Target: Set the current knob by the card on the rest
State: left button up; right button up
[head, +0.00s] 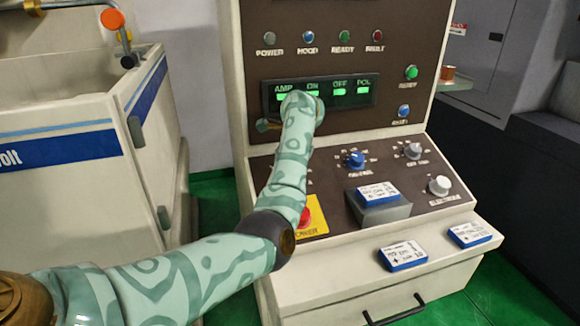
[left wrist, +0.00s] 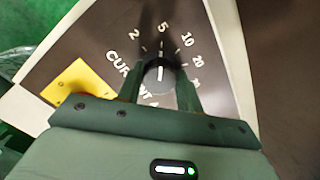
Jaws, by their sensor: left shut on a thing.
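The current knob (left wrist: 158,72) shows in the left wrist view as a dark round knob with a white line. Its line points up the picture, close to the 5 on a scale marked 2, 5, 10, 20 and on. My left gripper (left wrist: 160,88) is shut on the knob, one finger on each side. In the head view my left arm hides the knob and the fingers. The card (head: 377,191) lies tilted on the grey rest (head: 384,214), white with a blue edge; its print is too small to read. My right gripper is in neither view.
Two more cards lie on the front ledge, one nearer the middle (head: 402,255) and one at the right (head: 470,234). A red button (head: 304,217) on yellow sits beside my arm.

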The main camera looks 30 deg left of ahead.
pick_arm(q)
jog(key=o, duration=1)
jog(key=p+v, duration=0.4)
jog(key=v, duration=1.2)
jog(key=shift+p, duration=0.4)
jog(key=shift+r, duration=0.1)
